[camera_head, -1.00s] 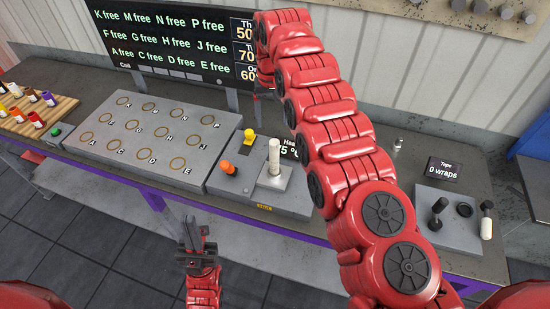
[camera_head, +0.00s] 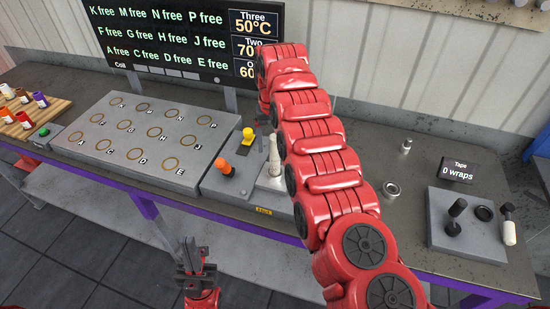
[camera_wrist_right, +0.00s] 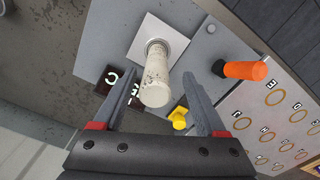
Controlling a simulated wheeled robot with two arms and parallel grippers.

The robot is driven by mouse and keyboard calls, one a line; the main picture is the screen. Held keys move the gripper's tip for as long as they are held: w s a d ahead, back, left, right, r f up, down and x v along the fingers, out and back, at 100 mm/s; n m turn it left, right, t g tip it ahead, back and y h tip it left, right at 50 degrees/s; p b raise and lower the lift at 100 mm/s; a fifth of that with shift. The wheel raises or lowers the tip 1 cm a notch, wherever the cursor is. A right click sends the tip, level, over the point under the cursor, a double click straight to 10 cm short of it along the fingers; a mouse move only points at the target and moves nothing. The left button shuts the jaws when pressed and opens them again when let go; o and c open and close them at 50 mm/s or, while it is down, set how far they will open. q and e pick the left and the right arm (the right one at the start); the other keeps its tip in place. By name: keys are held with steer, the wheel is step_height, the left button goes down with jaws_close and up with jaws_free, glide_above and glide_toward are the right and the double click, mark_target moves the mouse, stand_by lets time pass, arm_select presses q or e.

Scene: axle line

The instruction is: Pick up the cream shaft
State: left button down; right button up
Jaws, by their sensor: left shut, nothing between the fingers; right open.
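The cream shaft (camera_head: 275,155) stands upright on a square pale plate (camera_head: 268,180) on the grey station; the right arm partly covers it in the head view. In the right wrist view the cream shaft (camera_wrist_right: 157,85) points toward the camera. My right gripper (camera_wrist_right: 159,73) is open, its fingers on either side of the shaft, with gaps visible; contact cannot be told. In the head view the right gripper is mostly hidden by its own arm. My left gripper (camera_head: 194,247) is shut and empty, low in front of the bench, away from the shaft.
An orange knob (camera_head: 225,167) and a yellow knob (camera_head: 248,135) stand left of the shaft. Further left is a plate with lettered rings (camera_head: 150,110). A metal ring (camera_head: 391,190) and a tape station (camera_head: 470,228) lie right. A display board (camera_head: 180,40) stands behind.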

mark_target(275, 155)
steer(key=f+p, duration=0.2)
steer(key=f, duration=0.1)
steer(key=f+p, duration=0.1)
steer(key=shift+s+d+f, duration=0.1)
steer(key=shift+d+f, duration=0.1)
steer(key=shift+d, duration=0.1)
steer(key=shift+f, duration=0.3)
jaws_close()
